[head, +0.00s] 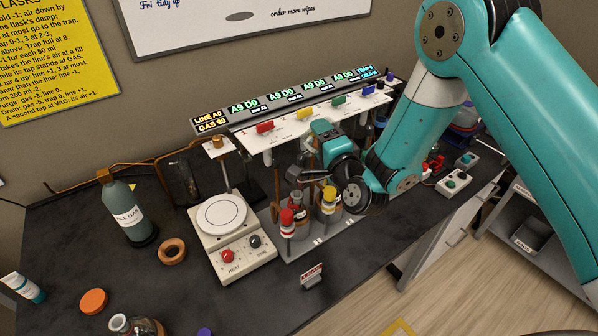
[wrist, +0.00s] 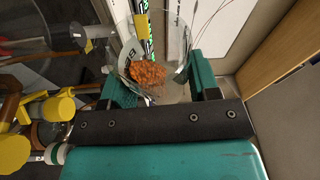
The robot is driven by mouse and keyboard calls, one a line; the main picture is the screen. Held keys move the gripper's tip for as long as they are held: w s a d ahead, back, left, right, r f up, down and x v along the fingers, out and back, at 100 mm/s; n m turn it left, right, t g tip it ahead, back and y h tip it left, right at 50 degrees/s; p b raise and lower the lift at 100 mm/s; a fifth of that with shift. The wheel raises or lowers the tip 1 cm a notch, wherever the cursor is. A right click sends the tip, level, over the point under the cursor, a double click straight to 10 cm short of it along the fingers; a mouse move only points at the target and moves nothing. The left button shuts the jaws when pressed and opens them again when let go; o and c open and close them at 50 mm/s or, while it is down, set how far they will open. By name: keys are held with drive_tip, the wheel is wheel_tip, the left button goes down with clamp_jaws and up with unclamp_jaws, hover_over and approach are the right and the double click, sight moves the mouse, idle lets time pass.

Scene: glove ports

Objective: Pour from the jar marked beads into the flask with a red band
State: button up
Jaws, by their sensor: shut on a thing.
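My gripper (wrist: 164,84) is shut on a clear glass jar (wrist: 178,45) in the wrist view, one teal finger on each side. Orange beads (wrist: 150,76) lie inside the jar. A pale label with dark letters shows through the glass, too partly to read. How far the jar tilts I cannot tell. In the head view my arm's end is over the back of the bench, and the jar is hidden or too small to pick out.
A hotplate (head: 222,215) stands left of the flasks. A rail with coloured taps (head: 303,116) runs behind them. A gas bottle (head: 127,211), a cork ring (head: 172,251) and an open flask (head: 135,326) are at left. In the wrist view, yellow fittings (wrist: 60,106) are close left of my gripper.

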drive_tip(key=shift+s+a+r+n+t+y+b, duration=0.25)
drive_tip(key=shift+n+b, duration=0.6)
drive_tip(key=shift+b, duration=0.6)
drive_tip(key=shift+s+a+r+n+t+y+b, duration=0.2)
drive_tip(key=shift+n+b, duration=0.65)
drive_tip(key=shift+b, duration=0.6)
drive_tip(key=shift+s+a+r+n+y+b, duration=0.1)
drive_tip(key=shift+n+y+b, duration=0.1)
drive_tip(key=shift+n+b, duration=0.55)
drive_tip(key=shift+s+a+r+n+y+b, duration=0.15)
drive_tip(key=shift+n+y+b, duration=0.1)
drive_tip(key=shift+b, duration=0.95)
drive_tip(key=shift+s+a+r+n+y+b, duration=0.1)
drive_tip(key=shift+n+y+b, duration=0.1)
drive_tip(key=shift+n+b, duration=0.55)
idle(2.4)
